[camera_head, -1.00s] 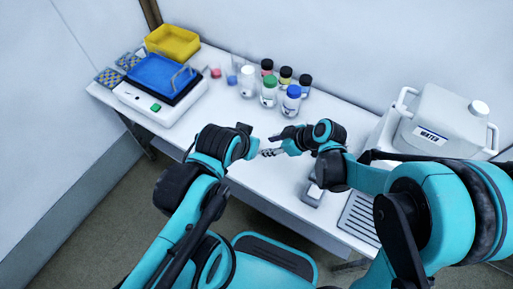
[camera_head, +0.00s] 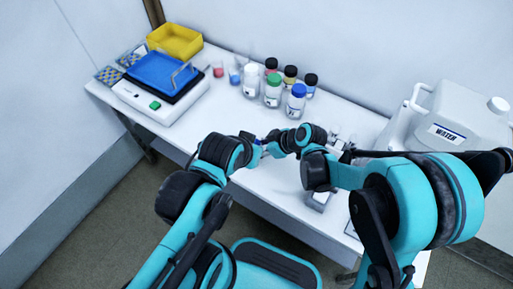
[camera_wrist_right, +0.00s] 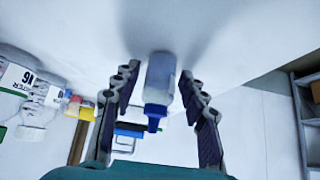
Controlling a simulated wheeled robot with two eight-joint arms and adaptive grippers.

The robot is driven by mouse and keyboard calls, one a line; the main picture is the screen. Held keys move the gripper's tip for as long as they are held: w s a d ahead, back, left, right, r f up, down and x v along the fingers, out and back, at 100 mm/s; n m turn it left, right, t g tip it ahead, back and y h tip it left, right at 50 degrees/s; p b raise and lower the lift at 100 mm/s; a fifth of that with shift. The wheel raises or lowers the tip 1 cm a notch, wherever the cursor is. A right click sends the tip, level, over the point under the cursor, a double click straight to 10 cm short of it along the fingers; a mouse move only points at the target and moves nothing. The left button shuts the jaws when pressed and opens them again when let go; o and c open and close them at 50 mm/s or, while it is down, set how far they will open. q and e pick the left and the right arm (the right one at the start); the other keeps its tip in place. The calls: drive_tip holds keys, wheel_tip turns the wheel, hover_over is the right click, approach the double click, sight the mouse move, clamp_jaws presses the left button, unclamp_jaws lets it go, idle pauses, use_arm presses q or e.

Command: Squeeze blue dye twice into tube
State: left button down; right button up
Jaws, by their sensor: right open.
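In the right wrist view, which shows the scene upside down, a small translucent bottle (camera_wrist_right: 161,80) with a blue nozzle cap sits between the fingers of my right gripper (camera_wrist_right: 160,95). The gripper is open, with a gap on each side of the bottle. The white table is close to the bottle's base. In the head view my right gripper (camera_head: 274,147) is near the table's front edge, close to my left gripper (camera_head: 257,153). The arms largely hide both grippers and the bottle there, and the left fingers cannot be made out. I cannot identify the receiving tube.
Several capped jars (camera_head: 273,92) stand at the back, near small pink (camera_head: 218,70) and blue (camera_head: 235,77) containers. A blue tray on a white device (camera_head: 145,104) and a yellow bin (camera_head: 175,41) are at left. Clear glassware (camera_head: 340,141) and a water jug (camera_head: 455,120) are at right.

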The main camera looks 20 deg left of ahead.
sight(258, 142)
drive_tip(key=c, duration=0.4)
drive_tip(key=shift+c, duration=0.2)
drive_tip(key=shift+r, duration=0.1)
drive_tip(key=shift+r+p, duration=1.45)
drive_tip(key=shift+r, duration=0.5)
